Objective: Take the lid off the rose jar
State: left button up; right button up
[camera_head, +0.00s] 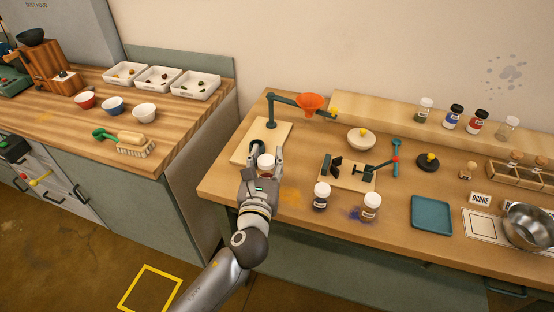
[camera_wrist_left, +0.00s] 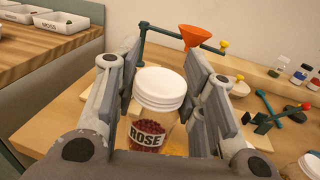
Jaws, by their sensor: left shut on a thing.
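The rose jar (camera_wrist_left: 150,133) is clear, with dark red grains inside and a label reading ROSE. Its white lid (camera_wrist_left: 162,88) sits on top of it. My left gripper (camera_wrist_left: 163,72) has one finger on each side of the jar near the lid and is shut on it. In the head view, the left gripper (camera_head: 266,154) and the white lid (camera_head: 265,160) show at the front of the wooden stand base. The jar looks upright. The gripper hides its lower part, and I cannot tell whether it touches the table. My right gripper is not in view.
A stand holds an orange funnel (camera_head: 311,104) just behind the jar. A teal tray (camera_head: 431,214) lies further right.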

pick_arm(q)
jog(key=s+a+r, duration=0.3)
jog(key=s+a, duration=0.2)
jog(key=s, duration=0.1)
jog(key=shift+s+r, duration=0.15)
jog(key=shift+s, duration=0.2)
jog(key=shift+d, duration=0.1)
jog(key=o, duration=0.3)
grip_shut()
jog(key=s+a+n+y, duration=0.1)
jog(key=s+a, duration=0.4)
jog(key=a, duration=0.6)
jog(key=shift+s+f, duration=0.15)
jog(key=shift+f, duration=0.1)
